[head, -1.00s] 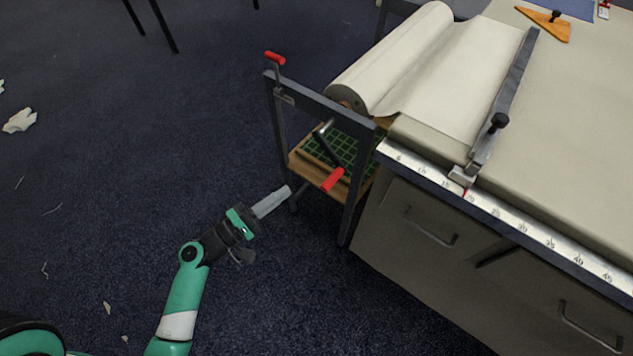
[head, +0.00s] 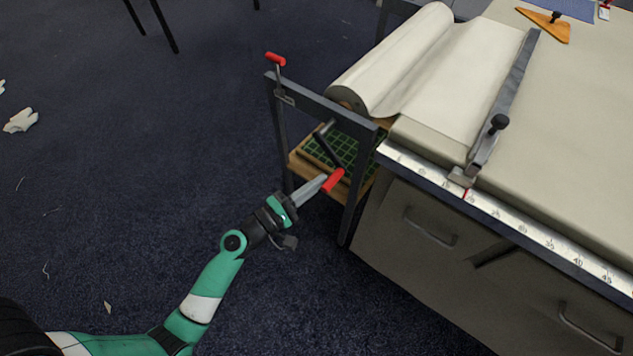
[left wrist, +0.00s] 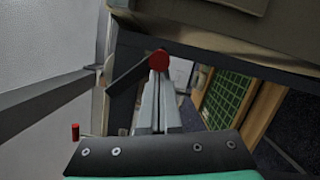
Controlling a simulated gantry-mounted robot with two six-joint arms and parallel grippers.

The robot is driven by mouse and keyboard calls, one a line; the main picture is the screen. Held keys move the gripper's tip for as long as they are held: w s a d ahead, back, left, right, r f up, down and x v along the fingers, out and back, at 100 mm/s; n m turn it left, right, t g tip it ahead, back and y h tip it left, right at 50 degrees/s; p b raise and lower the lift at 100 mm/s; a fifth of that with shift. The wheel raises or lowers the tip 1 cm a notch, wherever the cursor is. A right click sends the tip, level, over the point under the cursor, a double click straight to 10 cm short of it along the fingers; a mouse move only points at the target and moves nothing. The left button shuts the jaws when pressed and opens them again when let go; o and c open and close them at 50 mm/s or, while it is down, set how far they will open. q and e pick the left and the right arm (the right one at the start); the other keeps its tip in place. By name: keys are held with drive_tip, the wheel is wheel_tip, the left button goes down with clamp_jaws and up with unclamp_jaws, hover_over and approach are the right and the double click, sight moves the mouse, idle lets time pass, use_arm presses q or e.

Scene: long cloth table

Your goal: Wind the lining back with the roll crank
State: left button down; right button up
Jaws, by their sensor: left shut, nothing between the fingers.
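The roll of cream lining (head: 390,66) lies in the grey frame at the table's left end, its sheet running onto the table. The roll crank has a dark arm (head: 327,150) and a red handle (head: 333,180) hanging low on the frame's near side. My left gripper (head: 322,180) is shut and empty, its fingertips at the red handle. In the left wrist view the round red handle end (left wrist: 159,60) shows just past the fingertips (left wrist: 157,78); I cannot tell whether they touch. My right gripper is not in view.
A second red-handled lever (head: 275,59) stands on the frame's left post. A wooden shelf with a green gridded mat (head: 350,150) lies behind the crank. A metal bar (head: 505,95) crosses the sheet, and a ruler (head: 510,220) edges the table. Open floor lies left.

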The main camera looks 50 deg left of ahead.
use_arm(q)
drive_tip(key=n, duration=0.1)
drive_tip(key=d+r+n, duration=0.1)
drive_tip(key=n, duration=0.1)
drive_tip(key=d+r+n+t, duration=0.1)
drive_tip(key=n, duration=0.1)
drive_tip(key=shift+w+d+r+y, duration=0.25)
drive_tip(key=shift+w+y, duration=0.05)
drive_tip(key=shift+y, duration=0.1)
drive_tip(key=shift+f, duration=0.1)
drive_tip(key=shift+a+f+b, duration=0.25)
drive_tip(key=shift+f+b, duration=0.05)
wheel_tip(320, 180, down, 2)
drive_tip(key=a+b, duration=0.2)
drive_tip(key=b, duration=0.1)
approach(325, 186)
drive_tip(key=a+f, duration=0.2)
drive_tip(key=a, duration=0.1)
drive_tip(key=shift+s+r, duration=0.25)
drive_tip(key=shift+s, duration=0.1)
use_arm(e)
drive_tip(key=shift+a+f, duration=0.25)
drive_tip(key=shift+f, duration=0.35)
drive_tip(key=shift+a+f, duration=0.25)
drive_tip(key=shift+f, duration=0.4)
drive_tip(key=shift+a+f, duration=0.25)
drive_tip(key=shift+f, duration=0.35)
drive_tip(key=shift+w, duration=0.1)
